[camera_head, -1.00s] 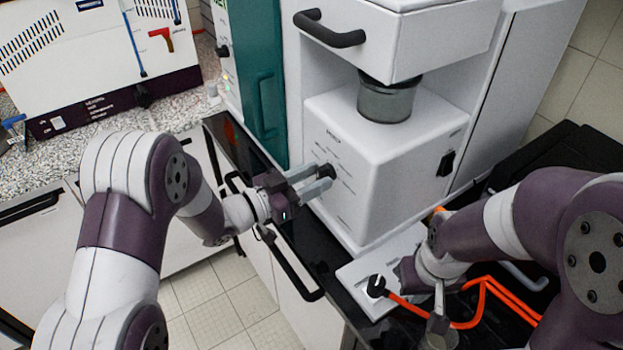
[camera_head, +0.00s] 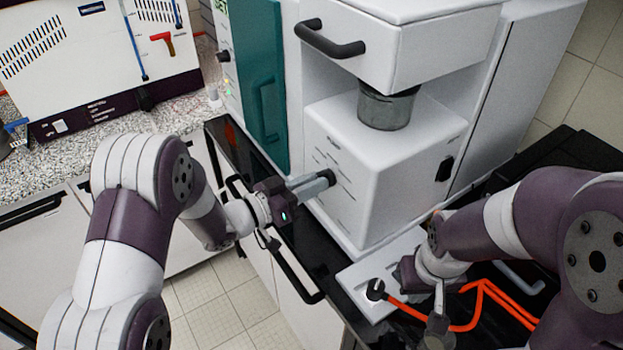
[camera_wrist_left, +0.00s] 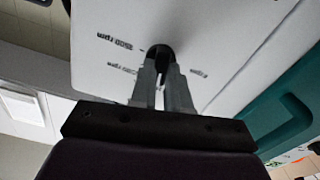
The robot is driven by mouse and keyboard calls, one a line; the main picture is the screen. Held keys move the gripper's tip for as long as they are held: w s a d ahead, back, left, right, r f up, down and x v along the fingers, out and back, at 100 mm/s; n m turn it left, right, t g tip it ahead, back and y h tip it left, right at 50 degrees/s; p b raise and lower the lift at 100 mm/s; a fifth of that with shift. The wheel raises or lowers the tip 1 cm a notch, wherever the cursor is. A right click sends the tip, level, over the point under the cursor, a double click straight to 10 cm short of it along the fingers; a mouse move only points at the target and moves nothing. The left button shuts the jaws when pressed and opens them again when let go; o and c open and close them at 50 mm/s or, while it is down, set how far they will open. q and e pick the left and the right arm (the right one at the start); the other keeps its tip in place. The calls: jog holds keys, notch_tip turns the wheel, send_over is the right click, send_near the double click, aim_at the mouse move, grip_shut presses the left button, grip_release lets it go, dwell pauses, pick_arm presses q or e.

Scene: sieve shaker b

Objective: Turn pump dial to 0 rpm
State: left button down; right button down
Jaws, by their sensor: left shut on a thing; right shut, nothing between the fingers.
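The pump dial (camera_head: 327,177) is a dark round knob on the front face of the white machine (camera_head: 384,178). It also shows in the left wrist view (camera_wrist_left: 160,52), with printed rpm marks on the white panel around it. My left gripper (camera_head: 322,182) is shut on the dial, its grey fingers on either side of the knob in the left wrist view (camera_wrist_left: 163,75). The fingers hide part of the dial, and I cannot read its setting. My right gripper (camera_head: 437,325) is shut and empty, low at the right above the dark bench.
A white box with a black knob (camera_head: 376,289) sits below the machine, with an orange cable (camera_head: 470,322) beside my right gripper. A black handle (camera_head: 329,40) juts out above the dial. A teal door (camera_head: 262,80) stands to the left.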

pick_arm(q)
jog(key=shift+w+a+f+n+p, duration=0.1)
jog(key=shift+n+p, duration=2.15)
jog(key=shift+n, duration=1.6)
jog(key=shift+w+f+n+p, duration=0.1)
jog(key=shift+n+p, duration=2.1)
jog(key=shift+n, duration=1.65)
jog(key=c, duration=1.1)
grip_release()
jog(key=shift+s+a, duration=0.1)
